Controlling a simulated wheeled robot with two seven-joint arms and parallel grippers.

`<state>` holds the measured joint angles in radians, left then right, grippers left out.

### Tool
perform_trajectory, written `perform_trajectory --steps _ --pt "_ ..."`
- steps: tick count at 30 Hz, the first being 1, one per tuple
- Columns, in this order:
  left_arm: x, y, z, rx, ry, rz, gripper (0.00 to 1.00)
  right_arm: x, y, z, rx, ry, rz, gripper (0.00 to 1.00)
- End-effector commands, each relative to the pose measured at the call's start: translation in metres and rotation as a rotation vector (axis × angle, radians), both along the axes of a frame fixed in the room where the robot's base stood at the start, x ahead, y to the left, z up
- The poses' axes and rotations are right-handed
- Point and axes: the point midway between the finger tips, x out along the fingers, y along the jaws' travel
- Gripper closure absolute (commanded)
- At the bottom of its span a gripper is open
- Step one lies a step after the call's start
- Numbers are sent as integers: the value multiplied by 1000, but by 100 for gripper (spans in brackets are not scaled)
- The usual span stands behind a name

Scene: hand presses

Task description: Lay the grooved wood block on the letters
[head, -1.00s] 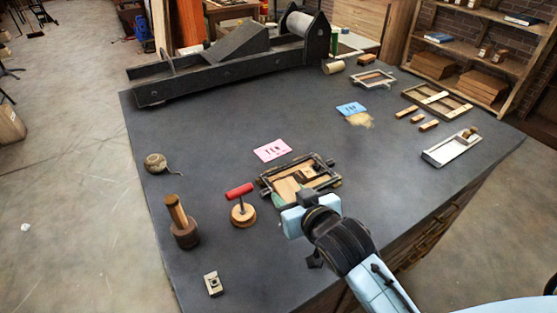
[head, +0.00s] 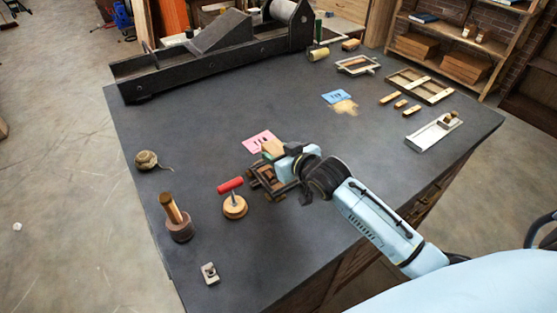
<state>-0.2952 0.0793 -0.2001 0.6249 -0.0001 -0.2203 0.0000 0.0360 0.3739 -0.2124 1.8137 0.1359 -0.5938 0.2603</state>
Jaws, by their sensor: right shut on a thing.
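My right gripper (head: 283,156) is shut on a light wood block (head: 272,147), taken to be the grooved wood block. Its groove is too small to make out. The block is over the far side of the small dark frame (head: 256,182), near a pink card (head: 252,143). I cannot tell whether the block touches the frame. The letters inside the frame are mostly hidden by my gripper and too small to make out. My left gripper is not in view.
A red-handled tool on a round wood base (head: 235,206) stands just left of the frame. A wooden mallet (head: 179,225), a twine ball (head: 147,160) and a small metal piece (head: 209,273) lie further left. A blue card (head: 339,96) lies behind.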

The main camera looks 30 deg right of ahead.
Motion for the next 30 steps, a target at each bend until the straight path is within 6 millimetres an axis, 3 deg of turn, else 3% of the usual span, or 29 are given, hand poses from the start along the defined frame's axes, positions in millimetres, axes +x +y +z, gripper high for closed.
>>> perform_trajectory --steps 5,22,23,27,30 --pt "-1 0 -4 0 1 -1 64 0 0 -22 0 1 0 80" --pt "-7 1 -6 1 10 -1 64 0 0 -32 0 0 0 80" --pt "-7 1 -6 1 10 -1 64 0 0 -32 0 1 0 51" --pt "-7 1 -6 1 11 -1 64 0 0 -31 0 1 0 33" --pt "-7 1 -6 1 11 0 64 0 0 -31 0 1 0 33"
